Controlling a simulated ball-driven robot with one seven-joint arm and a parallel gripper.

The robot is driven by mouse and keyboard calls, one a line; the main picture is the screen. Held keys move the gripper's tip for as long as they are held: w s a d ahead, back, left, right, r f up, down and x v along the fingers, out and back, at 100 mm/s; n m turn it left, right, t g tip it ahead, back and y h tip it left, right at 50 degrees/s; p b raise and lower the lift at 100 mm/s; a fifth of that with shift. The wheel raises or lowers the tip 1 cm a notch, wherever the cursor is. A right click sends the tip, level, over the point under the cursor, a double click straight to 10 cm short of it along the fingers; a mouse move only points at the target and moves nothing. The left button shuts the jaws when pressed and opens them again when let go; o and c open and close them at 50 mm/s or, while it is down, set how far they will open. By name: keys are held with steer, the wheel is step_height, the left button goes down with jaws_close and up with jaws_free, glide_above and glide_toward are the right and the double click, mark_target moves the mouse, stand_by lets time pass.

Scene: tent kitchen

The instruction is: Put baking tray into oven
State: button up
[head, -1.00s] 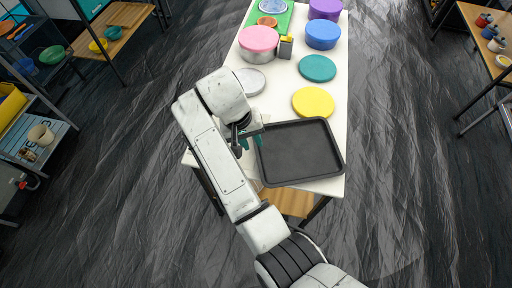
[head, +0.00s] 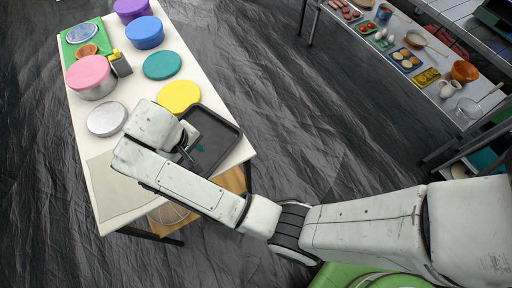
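The black baking tray (head: 227,127) is at the right edge of the white table, beside the yellow lid. My arm hides its left and near parts. My gripper (head: 188,155) is at the tray's left part, with its dark fingers pointing down there. The fingers are small and partly hidden by my own wrist, so I cannot tell whether they are open or shut on the rim. I see no oven in this view.
The white table (head: 140,212) also carries a yellow lid (head: 178,97), a teal lid (head: 162,65), a pink-lidded pot (head: 90,77) and a grey lid (head: 106,119). A food-laden shelf (head: 425,88) stands at the upper right. Dark floor (head: 310,130) lies clear between them.

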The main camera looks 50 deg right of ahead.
steer(key=s+d+f, duration=0.1)
steer(key=s+d, duration=0.1)
steer(key=s+d+f, duration=0.1)
steer(key=d, duration=0.1)
steer(key=s+d+f, duration=0.1)
steer(key=s+d, duration=0.1)
steer(key=shift+s+d, duration=0.35)
steer(key=shift+d, duration=0.05)
steer(key=s+d+y, duration=0.1)
steer(key=s+d, duration=0.2)
steer(key=s, duration=0.6)
steer(key=s+d+y, duration=0.1)
steer(key=s+d, duration=0.3)
steer(key=s, duration=0.5)
steer(key=shift+s+f+m+t, duration=0.2)
steer(key=shift+s+m+t, duration=0.1)
steer(key=shift+s+m, duration=0.1)
steer(key=shift+s+r, duration=0.15)
steer(key=shift+s, duration=0.3)
steer(key=shift+c, duration=1.1)
steer(key=shift+w, duration=0.15)
